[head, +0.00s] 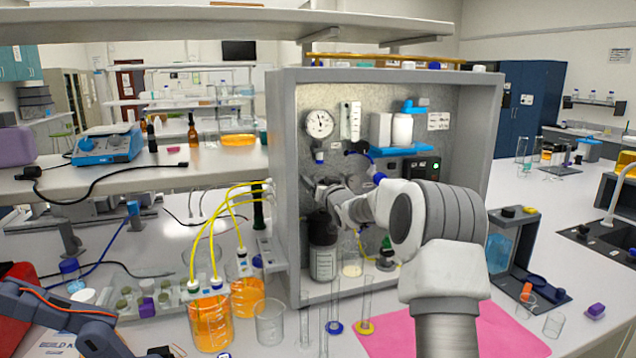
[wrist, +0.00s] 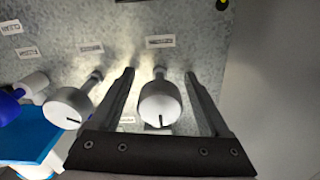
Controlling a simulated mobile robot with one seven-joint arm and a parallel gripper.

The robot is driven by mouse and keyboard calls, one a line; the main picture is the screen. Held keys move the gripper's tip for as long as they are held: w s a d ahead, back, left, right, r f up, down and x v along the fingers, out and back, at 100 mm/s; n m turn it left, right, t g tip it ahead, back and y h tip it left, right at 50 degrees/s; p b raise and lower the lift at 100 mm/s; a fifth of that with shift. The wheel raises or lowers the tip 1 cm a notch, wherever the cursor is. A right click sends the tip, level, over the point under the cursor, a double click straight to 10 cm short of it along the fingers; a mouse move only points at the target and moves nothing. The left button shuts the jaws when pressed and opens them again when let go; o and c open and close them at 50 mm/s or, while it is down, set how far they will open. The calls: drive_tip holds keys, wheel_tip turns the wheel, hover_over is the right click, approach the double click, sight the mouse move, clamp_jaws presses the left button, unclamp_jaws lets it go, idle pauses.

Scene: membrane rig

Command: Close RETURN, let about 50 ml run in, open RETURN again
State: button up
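My gripper (wrist: 160,74) is open. In the wrist view its two fingers stand on either side of a round grey-white knob (wrist: 160,104), with a gap on both sides. The knob has a dark line on its face. A second similar knob (wrist: 70,108) is to the left, outside the fingers. The labels above are too small to read, so I cannot tell by name which one is RETURN. A beaker (head: 351,267) with pale yellow liquid stands on the rig's floor.
A dark bottle (head: 323,250) stands beside the beaker. Glass cylinders (head: 366,305) and beakers of orange liquid (head: 210,318) stand in front. The rig's side wall (wrist: 278,90) is close on the right in the wrist view.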

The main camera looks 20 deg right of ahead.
drive_tip(key=shift+s, duration=0.1)
drive_tip(key=s+b, duration=0.2)
drive_tip(key=s, duration=1.5)
drive_tip(key=shift+s, duration=0.15)
idle(6.0)
